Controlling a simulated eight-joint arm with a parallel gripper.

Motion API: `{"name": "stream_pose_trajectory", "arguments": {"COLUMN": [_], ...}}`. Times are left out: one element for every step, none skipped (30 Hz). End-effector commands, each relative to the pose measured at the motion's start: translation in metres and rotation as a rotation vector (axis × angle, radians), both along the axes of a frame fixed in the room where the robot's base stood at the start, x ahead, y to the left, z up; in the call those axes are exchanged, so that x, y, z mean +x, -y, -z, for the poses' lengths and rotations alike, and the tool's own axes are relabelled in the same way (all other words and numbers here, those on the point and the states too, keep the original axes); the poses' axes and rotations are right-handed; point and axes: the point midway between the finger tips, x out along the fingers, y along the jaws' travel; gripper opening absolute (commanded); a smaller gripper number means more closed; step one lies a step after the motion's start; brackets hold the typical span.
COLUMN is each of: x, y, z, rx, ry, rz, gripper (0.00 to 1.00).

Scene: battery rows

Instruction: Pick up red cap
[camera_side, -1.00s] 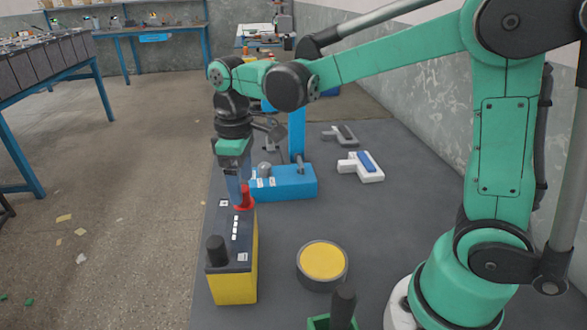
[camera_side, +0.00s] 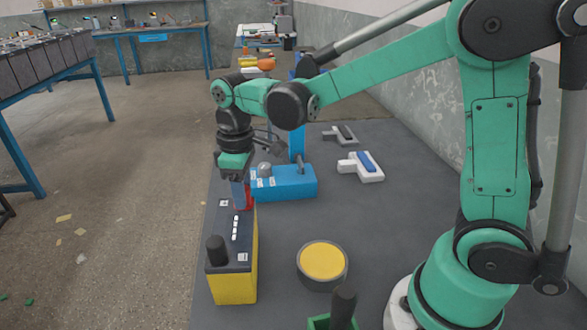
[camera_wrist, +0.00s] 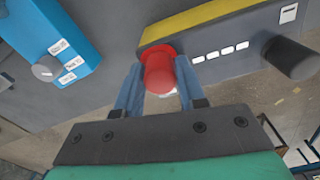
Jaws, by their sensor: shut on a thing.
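The red cap (camera_wrist: 159,75) is on one end of the yellow-and-black battery (camera_side: 234,282), seated on its dark top. In the side view only part of the red cap (camera_side: 249,196) shows behind my gripper. My gripper (camera_side: 238,195) points down over that end of the battery. In the wrist view its two blue fingers (camera_wrist: 158,92) stand on either side of the cap, shut on it. The cap looks upright, and its flared base still appears to rest at the battery top.
A black post (camera_side: 217,250) stands on the battery's near end. A blue device (camera_side: 285,183) with a knob is just behind and right. A round yellow-topped disc (camera_side: 323,262) and a white-and-blue part (camera_side: 361,167) lie on the dark table (camera_side: 285,235). Free table lies between them.

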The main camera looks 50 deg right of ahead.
Motion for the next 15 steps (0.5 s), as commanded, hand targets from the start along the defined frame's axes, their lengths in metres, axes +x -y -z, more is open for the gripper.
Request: {"name": "stream_pose_trajectory", "arguments": {"x": [0.000,0.000,0.000,0.000,0.000,0.000,0.000,0.000,0.000,0.000,0.000,0.000,0.000,-0.001,0.000], "y": [0.000,0.000,0.000,0.000,0.000,0.000,0.000,0.000,0.000,0.000,0.000,0.000,0.000,0.000,0.000], "z": [0.000,0.000,-0.001,-0.001,-0.002,-0.003,-0.005,-0.007,-0.010,-0.013,-0.016,-0.022,-0.027,-0.032,-0.040], "rx": [0.001,0.001,0.001,0.001,0.001,0.001,0.001,0.001,0.001,0.001,0.001,0.001,0.000,0.000,0.000], "ry": [0.000,0.000,0.000,0.000,0.000,0.000,0.000,0.000,0.000,0.000,0.000,0.000,0.000,0.000,0.000], "rz": [-0.001,-0.001,-0.001,-0.001,-0.001,-0.001,-0.001,-0.001,-0.001,-0.001,-0.001,-0.001,-0.001,-0.001,-0.001], "gripper": [0.00,0.00,0.00,0.00,0.00,0.00,0.00,0.00,0.00,0.00,0.00,0.00,0.00,0.00,0.00]}}
